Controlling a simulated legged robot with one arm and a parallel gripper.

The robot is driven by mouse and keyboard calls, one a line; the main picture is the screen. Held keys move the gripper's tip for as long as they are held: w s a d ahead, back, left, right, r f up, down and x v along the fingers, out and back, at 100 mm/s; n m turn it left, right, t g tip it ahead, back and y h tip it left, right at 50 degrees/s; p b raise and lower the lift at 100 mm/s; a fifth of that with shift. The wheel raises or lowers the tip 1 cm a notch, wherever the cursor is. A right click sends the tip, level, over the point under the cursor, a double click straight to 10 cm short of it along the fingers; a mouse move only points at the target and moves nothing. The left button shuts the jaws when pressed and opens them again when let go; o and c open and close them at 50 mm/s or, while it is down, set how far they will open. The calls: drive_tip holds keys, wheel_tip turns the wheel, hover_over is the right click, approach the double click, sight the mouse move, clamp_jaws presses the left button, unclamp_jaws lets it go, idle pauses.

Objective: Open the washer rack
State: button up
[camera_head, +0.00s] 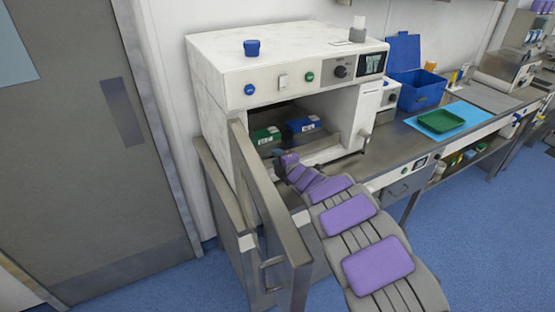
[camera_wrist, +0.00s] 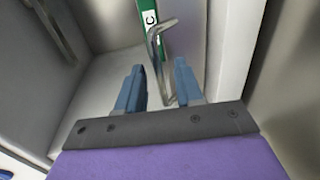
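The white washer (camera_head: 270,62) stands against the wall with its chamber open, and a grey rack or tray surface (camera_head: 325,142) shows inside. My gripper (camera_head: 281,156) is at the chamber's mouth, with my purple-padded arm reaching in from the lower right. In the wrist view my gripper (camera_wrist: 160,88) has two blue fingers, spread apart and with nothing clamped. A bent metal handle (camera_wrist: 156,48) stands just beyond and partly between the fingertips; I cannot tell whether they touch it. A green strip with a white label (camera_wrist: 150,18) is behind the handle.
A green box (camera_head: 265,137) and a blue box (camera_head: 303,125) sit inside the chamber. A grey panel with a handle (camera_head: 270,205) stands open left of my arm. A counter with a blue bin (camera_head: 418,92) and green tray (camera_head: 440,121) extends right. Blue floor is clear at lower right.

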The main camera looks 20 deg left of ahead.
clamp_jaws()
drive_tip(key=shift+f, duration=0.15)
idle(1.2)
